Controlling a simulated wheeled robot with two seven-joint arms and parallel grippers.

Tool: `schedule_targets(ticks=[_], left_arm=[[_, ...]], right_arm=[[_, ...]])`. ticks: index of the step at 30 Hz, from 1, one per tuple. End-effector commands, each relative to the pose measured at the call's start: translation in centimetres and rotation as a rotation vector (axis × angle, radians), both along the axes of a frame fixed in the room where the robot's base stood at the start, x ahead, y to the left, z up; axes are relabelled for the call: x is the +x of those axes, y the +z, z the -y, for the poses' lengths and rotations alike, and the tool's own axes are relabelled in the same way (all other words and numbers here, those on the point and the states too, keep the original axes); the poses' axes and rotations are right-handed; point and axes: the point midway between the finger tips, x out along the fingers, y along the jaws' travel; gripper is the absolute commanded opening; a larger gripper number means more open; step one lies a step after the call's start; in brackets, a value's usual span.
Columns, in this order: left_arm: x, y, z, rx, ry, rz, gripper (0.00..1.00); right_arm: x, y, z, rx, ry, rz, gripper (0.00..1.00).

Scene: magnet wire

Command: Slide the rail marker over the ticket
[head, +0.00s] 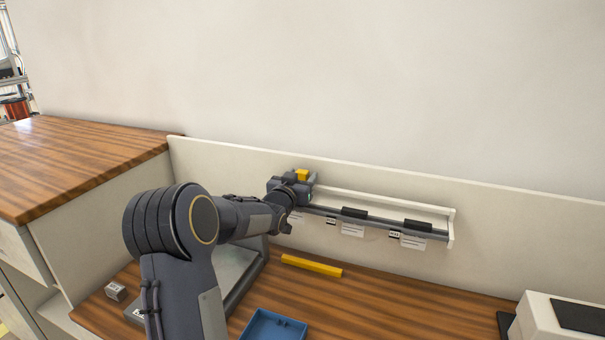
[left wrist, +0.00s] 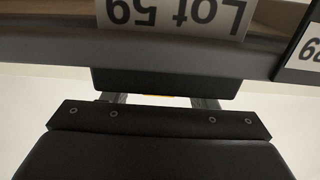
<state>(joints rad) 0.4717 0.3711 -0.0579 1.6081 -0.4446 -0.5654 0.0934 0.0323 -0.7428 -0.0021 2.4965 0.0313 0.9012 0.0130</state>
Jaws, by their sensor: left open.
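The grey rail (head: 380,225) runs along a white holder on the back wall. A yellow block (head: 302,175), perhaps the rail marker, shows at its left end, just above my left gripper (head: 303,192). In the left wrist view a thin yellow sliver (left wrist: 156,95) shows between the two fingers, mostly hidden behind a black block (left wrist: 165,82) on the rail. The left gripper is open; I cannot tell whether its fingers touch anything. A white ticket reading "Lot 59" (left wrist: 178,14) hangs upside down in that view. Other tickets (head: 352,230) (head: 412,242) hang under black clips. My right gripper is not in view.
A yellow bar (head: 312,265) lies on the wooden table below the rail. A blue tray (head: 272,327) is at the front, a small printed box (head: 115,290) at the left, and a white device (head: 560,318) at the right. The wooden table right of the bar is clear.

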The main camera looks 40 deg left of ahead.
Motion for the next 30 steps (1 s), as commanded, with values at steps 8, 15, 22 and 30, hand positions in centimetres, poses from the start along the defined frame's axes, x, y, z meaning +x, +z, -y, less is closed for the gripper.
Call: schedule_targets(ticks=[8, 15, 22, 30], left_arm=[[1.06, -0.05, -0.29, -0.001, 0.000, -0.001, 0.53], [1.03, -0.03, -0.30, -0.001, 0.000, -0.001, 0.38], [1.01, -0.03, -0.30, -0.001, 0.000, -0.001, 0.08], [1.05, -0.12, -0.16, 0.000, -0.001, 0.000, 0.00]], right_arm=[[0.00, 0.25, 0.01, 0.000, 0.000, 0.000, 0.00], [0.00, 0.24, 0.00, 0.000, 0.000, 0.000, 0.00], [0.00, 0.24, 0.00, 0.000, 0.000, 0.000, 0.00], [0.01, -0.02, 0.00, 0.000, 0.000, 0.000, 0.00]])
